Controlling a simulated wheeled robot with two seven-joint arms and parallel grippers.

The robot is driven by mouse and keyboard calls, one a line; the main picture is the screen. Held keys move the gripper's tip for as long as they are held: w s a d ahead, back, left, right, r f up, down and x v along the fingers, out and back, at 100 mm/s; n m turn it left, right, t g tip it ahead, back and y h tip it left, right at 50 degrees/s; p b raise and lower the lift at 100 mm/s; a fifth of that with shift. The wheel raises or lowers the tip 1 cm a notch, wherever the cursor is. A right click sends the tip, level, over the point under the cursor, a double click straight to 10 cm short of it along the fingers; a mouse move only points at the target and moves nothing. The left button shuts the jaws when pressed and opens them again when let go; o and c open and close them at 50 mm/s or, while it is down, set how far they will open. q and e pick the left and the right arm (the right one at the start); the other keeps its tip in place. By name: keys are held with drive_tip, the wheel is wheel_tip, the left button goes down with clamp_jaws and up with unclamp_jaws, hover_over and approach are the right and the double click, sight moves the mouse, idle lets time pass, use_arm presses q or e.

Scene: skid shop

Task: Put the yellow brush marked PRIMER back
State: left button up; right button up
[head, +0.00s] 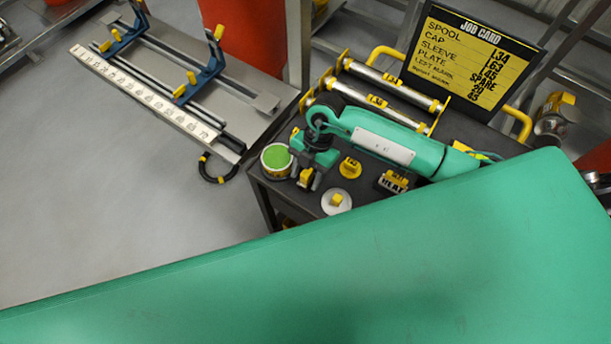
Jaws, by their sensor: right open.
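I cannot make out a yellow brush marked PRIMER in the head view. My right gripper (308,181) is open, low over the left end of the dark cart, with its arm reaching in from the right. A small yellow patch shows at its fingers; I cannot tell what it belongs to. A round can with a green top (276,160) stands just left of the gripper. My left gripper is not in view.
A job card (470,58) stands behind. A rail fixture (160,75) is at left.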

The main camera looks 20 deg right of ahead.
drive_tip(key=b+v, duration=0.2)
drive_tip(key=v, duration=0.9)
drive_tip(key=shift+s, duration=0.1)
